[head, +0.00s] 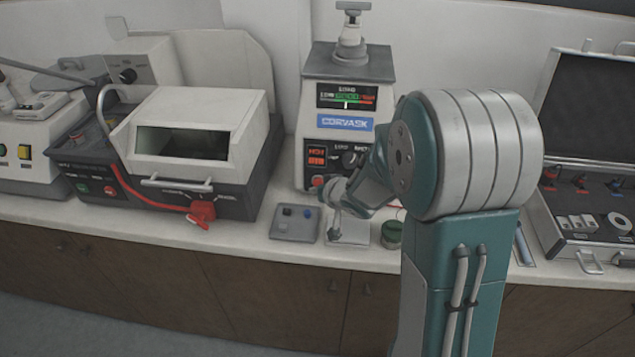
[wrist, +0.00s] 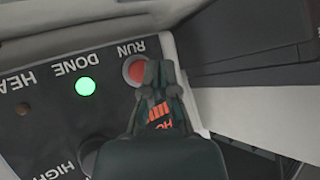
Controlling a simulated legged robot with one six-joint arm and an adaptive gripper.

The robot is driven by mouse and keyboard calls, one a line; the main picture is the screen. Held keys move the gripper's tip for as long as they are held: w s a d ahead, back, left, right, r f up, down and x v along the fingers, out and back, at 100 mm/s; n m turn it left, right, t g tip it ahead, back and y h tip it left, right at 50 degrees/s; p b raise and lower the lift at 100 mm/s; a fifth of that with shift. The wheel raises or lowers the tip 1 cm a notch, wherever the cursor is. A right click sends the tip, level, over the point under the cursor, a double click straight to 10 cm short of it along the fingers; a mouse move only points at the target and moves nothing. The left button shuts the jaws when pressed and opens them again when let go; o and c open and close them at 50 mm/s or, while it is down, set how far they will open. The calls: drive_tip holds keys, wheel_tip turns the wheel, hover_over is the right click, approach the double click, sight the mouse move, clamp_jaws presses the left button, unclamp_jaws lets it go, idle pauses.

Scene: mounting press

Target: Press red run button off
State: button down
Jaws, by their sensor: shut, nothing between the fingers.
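The mounting press (head: 347,88) stands upright on the bench in the head view, with a blue CORVASK label and a dark control panel. The red run button (head: 317,181) sits low on that panel. In the wrist view the panel appears upside down; the round red run button (wrist: 135,70) lies beside the RUN label. My gripper (wrist: 158,72) is shut and empty, its tips just beside the button and overlapping its edge in the picture. I cannot tell whether they touch. In the head view my gripper (head: 330,188) is at the panel's lower front, partly hidden by my arm.
A green DONE light (wrist: 86,86) is lit; the HEAT light (wrist: 22,108) looks dark. A boxy machine (head: 197,130) is left, an open case (head: 590,150) right.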

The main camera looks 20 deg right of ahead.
drive_tip(key=shift+s+a+r, duration=0.15)
drive_tip(key=shift+s+a, duration=0.15)
drive_tip(key=shift+s, duration=0.35)
drive_tip(key=shift+s+a+r, duration=0.1)
drive_tip(key=shift+s+a, duration=0.15)
drive_tip(key=shift+s, duration=0.45)
drive_tip(key=shift+s+a+r, duration=0.15)
drive_tip(key=shift+s+a, duration=0.15)
drive_tip(key=shift+s, duration=0.35)
drive_tip(key=s+d+r+h, duration=0.5)
drive_tip(key=s+r, duration=0.2)
drive_tip(key=r, duration=0.4)
drive_tip(key=s+a+r+g, duration=0.2)
drive_tip(key=s, duration=0.7)
drive_tip(key=s+a+r+g+y, duration=0.1)
drive_tip(key=s+a+r+g, duration=0.1)
drive_tip(key=s, duration=0.7)
drive_tip(key=shift+r+g, duration=0.25)
drive_tip(key=shift+g, duration=0.05)
